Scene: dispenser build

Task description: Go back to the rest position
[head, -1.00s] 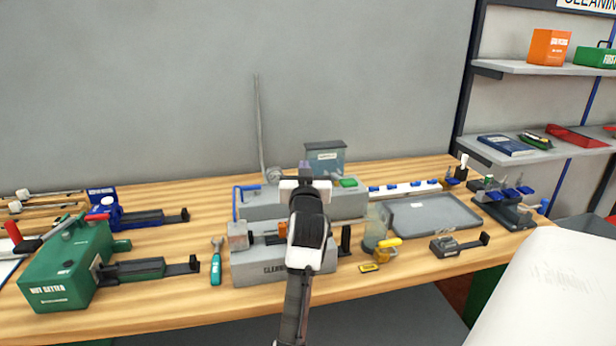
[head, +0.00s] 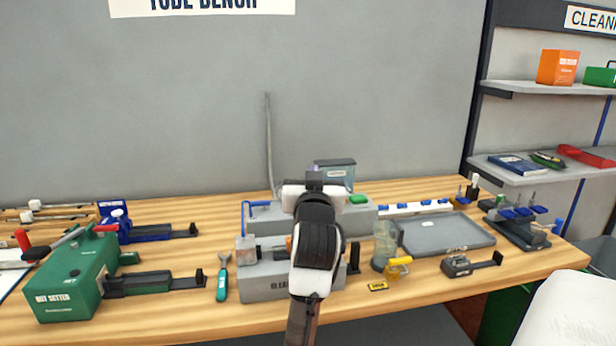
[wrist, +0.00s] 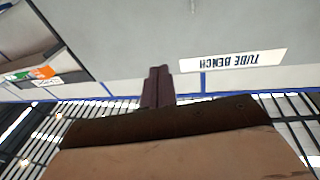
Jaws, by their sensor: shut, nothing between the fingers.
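My gripper, its fingers showing in the wrist view (wrist: 158,88), is shut with nothing between the fingers. In the head view my arm rises from the bottom centre, with the white and black wrist in front of the grey dispenser on the bench; the fingertips are hard to make out there. The wrist view looks at the grey wall, the upside-down bench sign (wrist: 233,60) and the ceiling beams, so the gripper is clear of the bench things in that view.
The wooden bench (head: 180,262) carries a green machine (head: 75,280), a grey dispenser base (head: 265,285), a teal-handled tool (head: 222,285), a glass jar (head: 382,248) and a grey tray (head: 445,236). Shelves (head: 555,90) stand at the right. The space above the bench is open.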

